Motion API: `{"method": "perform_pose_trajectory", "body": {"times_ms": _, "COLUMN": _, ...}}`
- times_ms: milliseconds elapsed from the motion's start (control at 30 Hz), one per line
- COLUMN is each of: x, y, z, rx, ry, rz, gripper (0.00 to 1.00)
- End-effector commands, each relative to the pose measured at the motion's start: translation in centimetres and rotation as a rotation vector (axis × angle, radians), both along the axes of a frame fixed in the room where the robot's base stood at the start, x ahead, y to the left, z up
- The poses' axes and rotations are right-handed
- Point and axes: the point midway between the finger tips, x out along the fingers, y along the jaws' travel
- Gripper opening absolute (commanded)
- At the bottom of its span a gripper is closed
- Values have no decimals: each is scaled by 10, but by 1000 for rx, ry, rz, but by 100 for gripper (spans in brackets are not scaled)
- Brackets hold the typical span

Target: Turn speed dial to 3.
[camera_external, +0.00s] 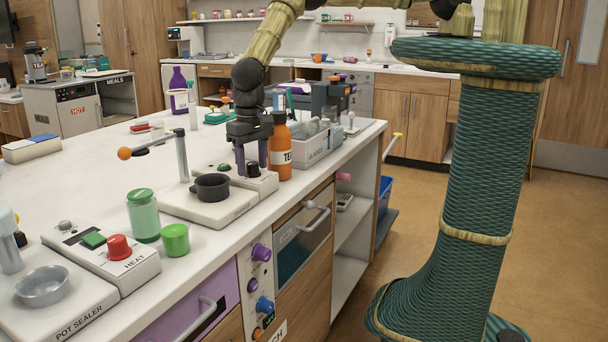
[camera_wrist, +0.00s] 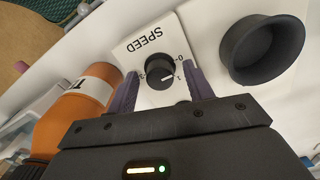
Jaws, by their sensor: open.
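The speed dial is a black round knob (camera_wrist: 160,72) on a white panel marked SPEED (camera_wrist: 150,42), which appears upside down in the wrist view. Its white pointer line is turned toward the 1 mark. In the external view the dial (camera_external: 253,170) sits on the white unit behind the black cup. My gripper (camera_wrist: 160,78) is above the panel, with its two purple fingers apart, one on each side of the dial. A gap shows between the fingers and the knob. In the external view my gripper (camera_external: 251,163) points straight down at the dial.
A black cup (camera_external: 212,187) on the same unit stands close to my gripper, and an orange bottle (camera_external: 280,147) is on the other side. A post with an orange-tipped lever (camera_external: 150,146), a green jar (camera_external: 143,215) and a HEAT unit (camera_external: 105,252) stand nearby. The counter's left is clearer.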

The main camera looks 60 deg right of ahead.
Motion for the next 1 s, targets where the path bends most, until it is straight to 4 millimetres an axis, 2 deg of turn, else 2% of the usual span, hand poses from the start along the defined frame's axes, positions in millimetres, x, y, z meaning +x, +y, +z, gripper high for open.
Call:
{"method": "perform_pose_trajectory", "body": {"times_ms": 233, "x": 0, "y": 0, "z": -1, "rx": 0, "ry": 0, "rz": 0, "gripper": 50}}
{"method": "perform_pose_trajectory", "body": {"times_ms": 400, "x": 0, "y": 0, "z": -1, "rx": 0, "ry": 0, "rz": 0, "gripper": 16}}
{"method": "perform_pose_trajectory", "body": {"times_ms": 467, "x": 0, "y": 0, "z": 0, "rx": 0, "ry": 0, "rz": 0, "gripper": 7}}
{"method": "perform_pose_trajectory", "body": {"times_ms": 767, "x": 0, "y": 0, "z": -1, "rx": 0, "ry": 0, "rz": -20, "gripper": 7}}
{"method": "perform_pose_trajectory", "body": {"times_ms": 1000, "x": 0, "y": 0, "z": -2, "rx": 1, "ry": 1, "rz": -108, "gripper": 7}}
